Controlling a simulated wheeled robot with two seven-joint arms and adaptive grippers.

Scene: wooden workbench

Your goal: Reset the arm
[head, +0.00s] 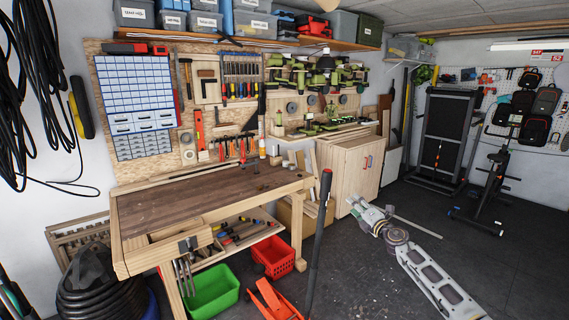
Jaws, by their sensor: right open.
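My right arm (432,278) comes in from the lower right edge. It stretches up and to the left over the dark floor. Its gripper (358,204) is at the far end, in front of the wooden cabinet in the picture. The gripper is small here and its fingers are hard to make out, but it is open. I see nothing held in it. It is to the right of the workbench (215,190) and apart from the bench top. My left arm and left gripper are not in view.
A dark-handled pole (318,240) stands upright in front of the bench. A green bin (212,290), a red crate (272,256) and an orange object (275,302) are on the floor. A wooden cabinet (350,170) stands behind my gripper.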

